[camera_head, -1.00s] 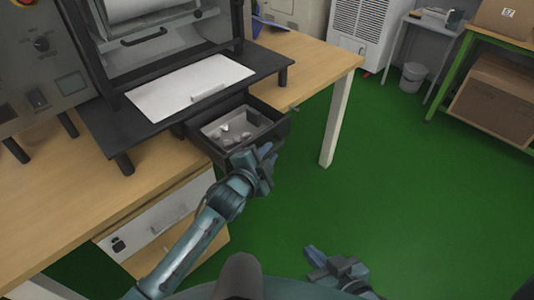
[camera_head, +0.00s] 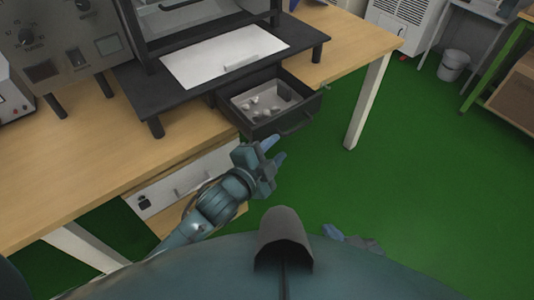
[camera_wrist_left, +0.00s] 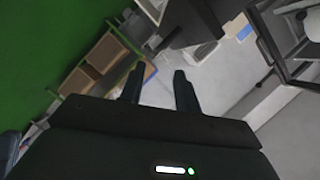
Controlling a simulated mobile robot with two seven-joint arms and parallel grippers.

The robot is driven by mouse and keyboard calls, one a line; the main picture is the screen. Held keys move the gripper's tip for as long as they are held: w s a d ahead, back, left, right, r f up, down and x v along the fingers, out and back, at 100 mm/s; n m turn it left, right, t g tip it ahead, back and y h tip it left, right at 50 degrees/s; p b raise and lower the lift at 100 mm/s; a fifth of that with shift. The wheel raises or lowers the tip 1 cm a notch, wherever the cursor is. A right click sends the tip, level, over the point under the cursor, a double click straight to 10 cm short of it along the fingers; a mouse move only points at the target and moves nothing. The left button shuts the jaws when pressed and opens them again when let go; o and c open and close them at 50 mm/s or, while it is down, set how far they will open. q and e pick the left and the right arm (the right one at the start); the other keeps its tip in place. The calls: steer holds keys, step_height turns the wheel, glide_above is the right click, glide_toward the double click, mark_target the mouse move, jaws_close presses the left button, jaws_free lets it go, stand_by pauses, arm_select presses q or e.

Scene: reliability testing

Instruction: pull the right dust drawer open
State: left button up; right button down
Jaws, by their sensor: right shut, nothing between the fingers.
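The dust drawer (camera_head: 312,108), dark and box-like, stands pulled out from under the black platform, with several pale lumps in its light grey inside. My left gripper (camera_head: 276,150) is just in front of and below the drawer's near corner in the head view, apparently apart from it. Its two fingers stand apart with nothing between them in the left wrist view (camera_wrist_left: 158,85). My right gripper (camera_head: 345,238) is low at the bottom centre, shut and empty, partly hidden by my own body and away from the drawer.
The black platform (camera_head: 135,90) with a white sheet (camera_head: 200,70) stands on the wooden table (camera_head: 60,190). A white drawer unit (camera_head: 180,182) is under the table. A table leg (camera_head: 367,105) stands right of the drawer. Green floor (camera_head: 430,180) is clear to the right.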

arm_select(q)
steer(key=shift+v, duration=1.6)
